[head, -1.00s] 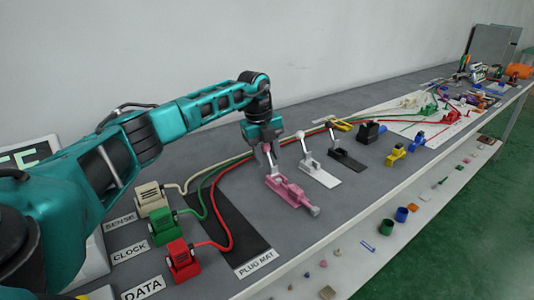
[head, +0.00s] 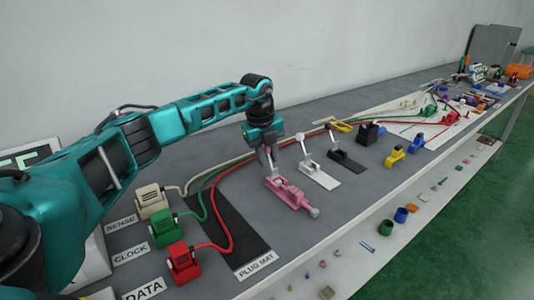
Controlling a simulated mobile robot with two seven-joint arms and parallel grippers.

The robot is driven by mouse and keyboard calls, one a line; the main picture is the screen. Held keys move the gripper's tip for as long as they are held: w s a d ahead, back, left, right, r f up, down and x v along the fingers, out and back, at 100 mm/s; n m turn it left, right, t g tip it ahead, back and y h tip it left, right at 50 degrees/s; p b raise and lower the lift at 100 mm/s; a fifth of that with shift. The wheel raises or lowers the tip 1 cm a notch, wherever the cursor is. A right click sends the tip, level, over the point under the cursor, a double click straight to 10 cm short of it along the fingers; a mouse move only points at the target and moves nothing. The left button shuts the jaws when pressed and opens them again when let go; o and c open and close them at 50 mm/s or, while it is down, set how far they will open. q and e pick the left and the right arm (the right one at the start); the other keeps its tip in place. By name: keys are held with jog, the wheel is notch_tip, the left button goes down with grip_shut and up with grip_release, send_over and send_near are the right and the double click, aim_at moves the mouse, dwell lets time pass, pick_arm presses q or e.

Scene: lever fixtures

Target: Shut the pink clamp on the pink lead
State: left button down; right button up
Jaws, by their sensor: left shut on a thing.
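The pink clamp (head: 291,194) lies on the grey bench near its front edge, with a grey tip at its right end. I cannot make out a pink lead; the leads in view are beige, green and red (head: 225,205). My right gripper is not in view.
A white clamp (head: 320,178) and a black clamp (head: 347,161) stand right behind the pink one. Beige (head: 151,199), green (head: 161,228) and red (head: 183,263) plugs stand at left by the black plug mat (head: 240,244). A lower shelf holds small loose parts.

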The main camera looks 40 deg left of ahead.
aim_at(275, 169)
pick_arm(q)
jog(key=shift+s+d+r+y+p, duration=0.1)
jog(key=shift+d+r+y+p, duration=0.25)
jog(key=shift+y+p, duration=0.35)
jog(key=shift+r+y+p, duration=0.15)
jog(key=shift+y+p, duration=0.15)
jog(key=shift+p, duration=0.1)
jog(key=shift+s+d+t+y, duration=0.1)
jog(key=shift+d+t+y, duration=0.2)
jog(key=shift+t, duration=0.1)
jog(key=shift+d+y, duration=0.3)
jog(key=shift+y, duration=0.4)
jog(key=shift+s+d+t+y, duration=0.15)
jog(key=shift+d+t+y, duration=0.25)
jog(key=shift+y, duration=0.3)
jog(key=shift+s+d+y+b, duration=0.1)
jog(key=shift+d+y+b, duration=0.05)
jog(key=shift+y+b, duration=0.3)
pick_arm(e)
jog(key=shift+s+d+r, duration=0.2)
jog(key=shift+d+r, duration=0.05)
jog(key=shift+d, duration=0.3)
pick_arm(q)
jog(key=c, duration=0.9)
grip_release()
jog(key=shift+d+r, duration=0.1)
